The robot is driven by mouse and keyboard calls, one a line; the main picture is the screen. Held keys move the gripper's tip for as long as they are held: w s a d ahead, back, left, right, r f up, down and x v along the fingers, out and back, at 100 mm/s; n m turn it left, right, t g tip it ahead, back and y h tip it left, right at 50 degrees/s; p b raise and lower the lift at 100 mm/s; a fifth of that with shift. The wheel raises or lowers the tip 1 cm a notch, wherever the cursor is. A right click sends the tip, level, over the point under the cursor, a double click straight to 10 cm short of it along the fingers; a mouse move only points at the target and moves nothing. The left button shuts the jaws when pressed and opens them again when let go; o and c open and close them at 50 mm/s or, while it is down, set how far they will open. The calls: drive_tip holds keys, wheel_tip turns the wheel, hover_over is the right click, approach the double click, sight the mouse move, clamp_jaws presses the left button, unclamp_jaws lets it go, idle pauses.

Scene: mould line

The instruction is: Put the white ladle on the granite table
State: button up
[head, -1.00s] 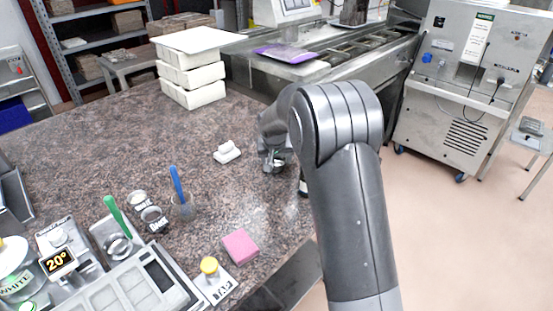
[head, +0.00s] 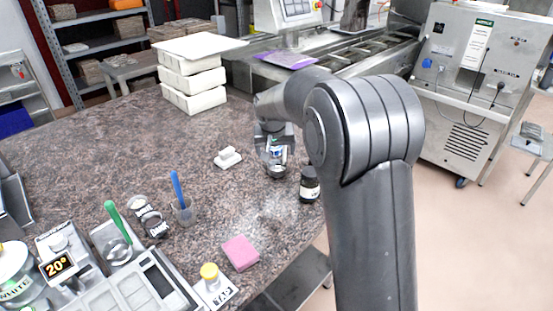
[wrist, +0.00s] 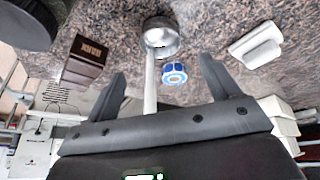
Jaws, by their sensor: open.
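The white ladle (wrist: 151,84) shows in the wrist view with a round metal bowl (wrist: 160,37) and a white handle running back between my fingers. In the head view its metal bowl (head: 277,171) shows just below my gripper (head: 276,150), over the speckled granite table (head: 90,150). My gripper (wrist: 163,72) is open, with its fingers apart on either side of the handle and not closed on it. I cannot tell whether the ladle touches the table. The handle's end is hidden by my gripper's body.
A blue tape roll (wrist: 174,73) is beside the handle. A white block (head: 228,158) is to the left, a pink sponge (head: 240,252) in front. White stacked blocks (head: 192,85) stand behind. The table's left middle is clear.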

drive_tip(key=s+d+r, duration=0.5)
drive_tip(key=s+r, duration=0.4)
drive_tip(key=s+d, duration=0.4)
drive_tip(key=s, duration=1)
drive_tip(key=s+d+t, duration=0.1)
drive_tip(key=s+d, duration=0.3)
drive_tip(key=s, duration=1.1)
drive_tip(key=shift+s+r+y, duration=0.3)
drive_tip(key=shift+r+y, duration=0.05)
drive_tip(key=shift+y, duration=0.05)
drive_tip(key=shift+s+f, duration=0.25)
drive_tip(key=shift+s, duration=0.15)
drive_tip(key=shift+c, duration=1.3)
drive_tip(key=c, duration=0.5)
